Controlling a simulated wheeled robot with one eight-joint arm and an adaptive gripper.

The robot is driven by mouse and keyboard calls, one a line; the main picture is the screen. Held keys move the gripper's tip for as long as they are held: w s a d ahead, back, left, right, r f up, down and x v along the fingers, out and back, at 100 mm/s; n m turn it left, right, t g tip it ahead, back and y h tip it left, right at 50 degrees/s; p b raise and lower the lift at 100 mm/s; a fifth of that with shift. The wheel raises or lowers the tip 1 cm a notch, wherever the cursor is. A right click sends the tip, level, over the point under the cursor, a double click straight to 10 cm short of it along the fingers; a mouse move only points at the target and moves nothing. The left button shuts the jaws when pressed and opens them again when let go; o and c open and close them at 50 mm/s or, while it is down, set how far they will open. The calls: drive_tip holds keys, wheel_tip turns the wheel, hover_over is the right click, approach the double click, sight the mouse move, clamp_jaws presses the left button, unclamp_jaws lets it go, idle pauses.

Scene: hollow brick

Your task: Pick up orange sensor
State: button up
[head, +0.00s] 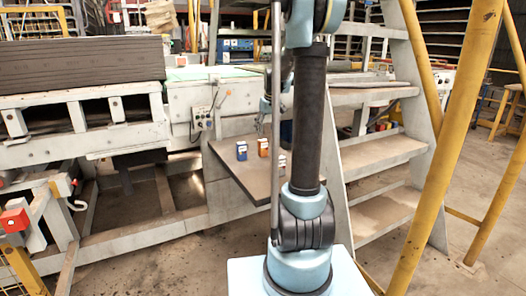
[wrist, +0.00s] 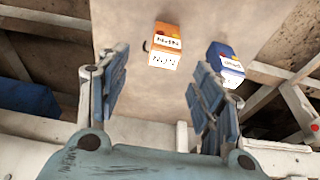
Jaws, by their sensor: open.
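The orange sensor (wrist: 165,46) is a small orange box with a white printed front. In the wrist view it stands on a flat board, ahead of and between my gripper's fingers (wrist: 161,75), which are spread open with nothing held. The fingers look apart from it. In the head view an orange box (head: 263,147) stands on the dark table, below my gripper (head: 263,126).
A blue box (wrist: 226,63) stands just right of the orange sensor, close to my right finger. It also seems to show in the head view (head: 241,150). The dark table (head: 240,175) has bare room in front. Metal steps (head: 385,153) and a yellow rail (head: 455,140) stand to the right.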

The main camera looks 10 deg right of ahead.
sight(264, 140)
drive_tip(key=x, duration=0.6)
drive_tip(key=shift+w+f, duration=0.15)
drive_tip(key=shift+f, duration=0.15)
drive_tip(key=shift+a+x, duration=0.2)
drive_tip(key=shift+x, duration=1.1)
drive_tip(key=shift+a+x, duration=0.15)
drive_tip(key=shift+x, duration=1.2)
drive_tip(key=shift+r, duration=0.1)
drive_tip(key=c, duration=1.2)
